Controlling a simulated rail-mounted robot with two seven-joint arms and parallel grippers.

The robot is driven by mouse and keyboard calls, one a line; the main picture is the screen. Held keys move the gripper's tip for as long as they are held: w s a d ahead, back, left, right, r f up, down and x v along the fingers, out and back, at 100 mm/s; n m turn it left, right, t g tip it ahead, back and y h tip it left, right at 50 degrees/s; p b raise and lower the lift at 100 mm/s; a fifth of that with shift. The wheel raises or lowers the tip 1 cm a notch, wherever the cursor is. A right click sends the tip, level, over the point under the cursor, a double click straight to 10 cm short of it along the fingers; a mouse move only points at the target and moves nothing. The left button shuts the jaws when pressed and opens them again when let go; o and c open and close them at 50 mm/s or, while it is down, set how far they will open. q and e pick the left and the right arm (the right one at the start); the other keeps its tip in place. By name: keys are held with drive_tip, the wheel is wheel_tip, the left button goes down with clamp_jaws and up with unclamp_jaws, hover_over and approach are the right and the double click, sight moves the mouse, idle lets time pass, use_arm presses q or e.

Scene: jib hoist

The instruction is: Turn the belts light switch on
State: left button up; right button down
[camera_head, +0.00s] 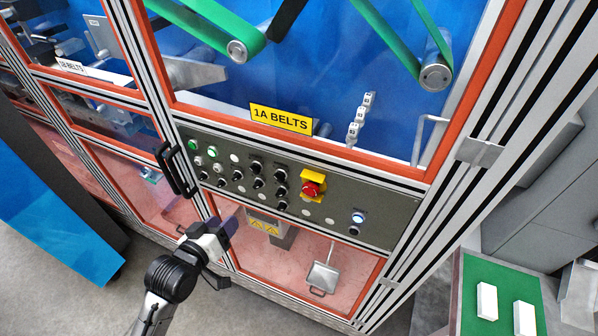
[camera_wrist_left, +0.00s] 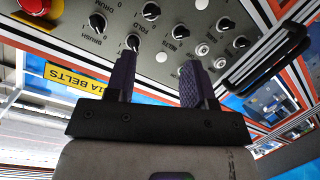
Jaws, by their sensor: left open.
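The grey control panel (camera_head: 390,205) runs below the yellow "1A BELTS" sign (camera_head: 280,119). It carries several black rotary switches (camera_head: 257,167), green and white lamps, and a red emergency stop (camera_head: 312,186) on yellow. In the left wrist view the panel appears upside down. Black knobs (camera_wrist_left: 132,42) there have labels such as BRUSH, DRUM and FOLD; I cannot make out which is the belts light switch. My left gripper (camera_head: 226,228) is below the panel's left part. Its two dark fingers (camera_wrist_left: 158,72) are apart and empty, pointing toward the knobs. My right gripper is not in view.
A black door handle (camera_head: 176,170) sticks out left of the panel. Orange-framed windows surround it, with green belts (camera_head: 385,38) behind the upper one. A green-topped surface (camera_head: 500,265) with white blocks stands at lower right. Grey floor is clear at lower middle.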

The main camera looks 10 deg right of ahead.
sight(252, 170)
use_arm(q)
drive_tip(key=w+d+r+n, duration=0.1)
drive_tip(key=w+d, duration=0.1)
drive_tip(key=w, duration=0.1)
drive_tip(key=w+d+r+n+t+h+p, duration=0.1)
drive_tip(key=w+d, duration=0.2)
drive_tip(key=w+d+r+n+t+h, duration=0.1)
drive_tip(key=w+d+r, duration=0.1)
drive_tip(key=w, duration=0.2)
drive_tip(key=shift+w+d+r+n, duration=0.1)
drive_tip(key=shift+d+n, duration=0.2)
drive_tip(key=shift+p+x, duration=0.3)
drive_tip(key=shift+x, duration=0.7)
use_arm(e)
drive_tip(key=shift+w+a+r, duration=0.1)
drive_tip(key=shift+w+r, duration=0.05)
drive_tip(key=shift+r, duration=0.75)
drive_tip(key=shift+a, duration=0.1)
use_arm(q)
drive_tip(key=c, duration=0.9)
